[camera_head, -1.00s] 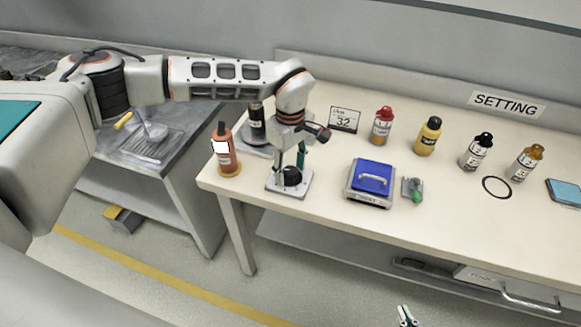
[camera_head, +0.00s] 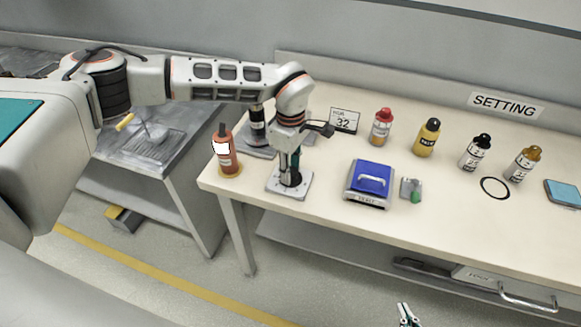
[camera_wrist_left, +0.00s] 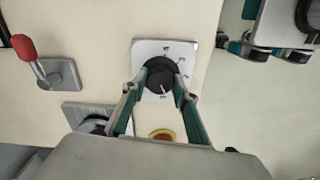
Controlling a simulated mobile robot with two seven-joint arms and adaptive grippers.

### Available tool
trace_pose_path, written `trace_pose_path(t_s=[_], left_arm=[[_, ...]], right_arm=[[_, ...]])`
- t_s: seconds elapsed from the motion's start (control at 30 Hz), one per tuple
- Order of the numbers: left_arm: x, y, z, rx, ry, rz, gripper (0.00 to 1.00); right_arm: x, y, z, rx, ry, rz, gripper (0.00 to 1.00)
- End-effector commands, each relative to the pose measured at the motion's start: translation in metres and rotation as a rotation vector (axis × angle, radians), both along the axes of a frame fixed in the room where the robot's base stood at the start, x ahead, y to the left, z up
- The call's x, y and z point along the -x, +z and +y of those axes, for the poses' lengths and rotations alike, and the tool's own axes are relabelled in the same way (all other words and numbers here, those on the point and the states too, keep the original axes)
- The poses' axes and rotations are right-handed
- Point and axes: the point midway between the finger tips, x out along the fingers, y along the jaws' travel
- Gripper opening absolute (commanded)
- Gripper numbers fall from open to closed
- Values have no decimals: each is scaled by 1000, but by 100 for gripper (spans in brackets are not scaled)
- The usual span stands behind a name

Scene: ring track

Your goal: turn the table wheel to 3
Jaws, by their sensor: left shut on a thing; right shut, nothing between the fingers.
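The table wheel is a black round knob (camera_wrist_left: 160,77) on a pale square plate (camera_head: 276,184) near the table's left front corner. In the left wrist view, marks ring the knob and a white pointer line on it slants to the lower right. The marks are too small to read. My left gripper (camera_head: 290,178) points down over the plate. Its fingers (camera_wrist_left: 160,88) are shut on the knob's sides, and they partly hide it in the head view. My right gripper (camera_head: 407,316) is shut and empty at the bottom edge, in front of the table.
An orange bottle (camera_head: 225,152) stands close left of the plate. A blue-topped box (camera_head: 370,180) and a small grey item with green (camera_head: 411,189) lie to the right. A red-handled lever (camera_wrist_left: 24,48) stands nearby in the wrist view. Several bottles line the back.

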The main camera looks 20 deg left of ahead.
Motion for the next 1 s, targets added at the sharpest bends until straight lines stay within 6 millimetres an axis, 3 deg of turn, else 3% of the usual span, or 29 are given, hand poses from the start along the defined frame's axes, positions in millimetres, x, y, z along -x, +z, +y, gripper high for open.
trace_pose_path(t_s=[1.0], left_arm=[[-1,1,0,0,965,-1,7]], right_arm=[[-2,15,0,0,0,-4,0]])
